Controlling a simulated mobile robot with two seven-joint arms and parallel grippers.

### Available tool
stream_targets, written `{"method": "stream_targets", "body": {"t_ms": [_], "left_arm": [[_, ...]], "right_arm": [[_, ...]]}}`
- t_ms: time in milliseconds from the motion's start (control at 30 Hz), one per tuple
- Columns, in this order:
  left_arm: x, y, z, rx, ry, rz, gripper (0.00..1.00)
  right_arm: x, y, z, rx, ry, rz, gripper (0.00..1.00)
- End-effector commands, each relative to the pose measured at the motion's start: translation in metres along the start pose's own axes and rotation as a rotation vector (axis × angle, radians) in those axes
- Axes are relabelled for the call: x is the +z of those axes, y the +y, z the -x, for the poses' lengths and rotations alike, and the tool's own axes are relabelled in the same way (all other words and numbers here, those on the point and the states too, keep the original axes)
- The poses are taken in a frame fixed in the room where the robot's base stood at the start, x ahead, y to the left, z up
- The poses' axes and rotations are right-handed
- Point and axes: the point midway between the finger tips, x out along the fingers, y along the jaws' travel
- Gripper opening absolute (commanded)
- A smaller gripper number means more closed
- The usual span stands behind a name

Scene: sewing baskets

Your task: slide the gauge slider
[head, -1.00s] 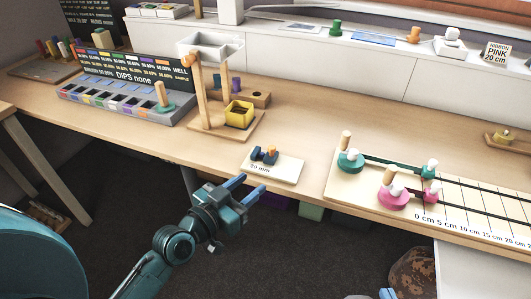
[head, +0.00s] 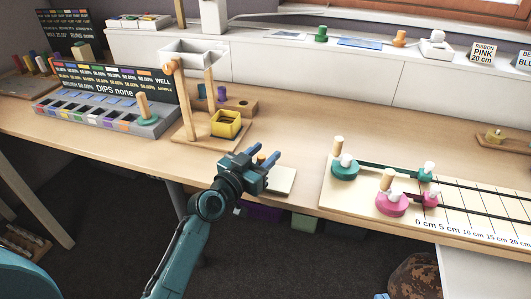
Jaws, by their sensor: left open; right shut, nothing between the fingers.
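The gauge is a small pale board (head: 284,181) at the table's front edge, left of the ribbon board. My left gripper (head: 264,154) is over it in the picture, its blue fingers open and pointing up and right. The gripper hides most of the gauge, with its dark blue blocks, orange slider and label. I cannot tell whether the fingers touch the slider. Only the blue tip of my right gripper (head: 382,296) shows at the bottom edge, shut, empty and far from the gauge.
A wooden stand with a yellow cup (head: 227,124) is behind the gauge. The ribbon board (head: 335,197) with green and pink spools is at right. The dip tray (head: 104,117) is at left. Bare table lies between stand and ribbon board.

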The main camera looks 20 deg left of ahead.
Motion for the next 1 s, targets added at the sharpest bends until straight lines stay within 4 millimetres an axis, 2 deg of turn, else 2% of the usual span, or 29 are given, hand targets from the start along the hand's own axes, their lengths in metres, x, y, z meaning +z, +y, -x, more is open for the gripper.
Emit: {"method": "stream_targets", "body": {"t_ms": [133,433,900,1000], "left_arm": [[-0.0001,0.0001,-0.0096,0.000,0.000,0.000,0.41],[-0.0001,0.0002,-0.0110,0.000,0.000,0.000,0.40],[0.0000,0.0000,-0.0106,0.000,0.000,0.000,0.02],[0.0000,0.0000,-0.0106,0.000,0.000,0.000,0.00]], "right_arm": [[0.0014,-0.0004,-0.0005,-0.001,-0.002,0.002,0.00],[0.0013,-0.0008,-0.0007,-0.002,-0.002,0.003,0.00],[-0.0001,-0.0004,-0.0018,-0.002,0.002,0.004,0.00],[-0.0001,-0.0003,-0.0017,-0.002,0.002,0.004,0.00]]}}
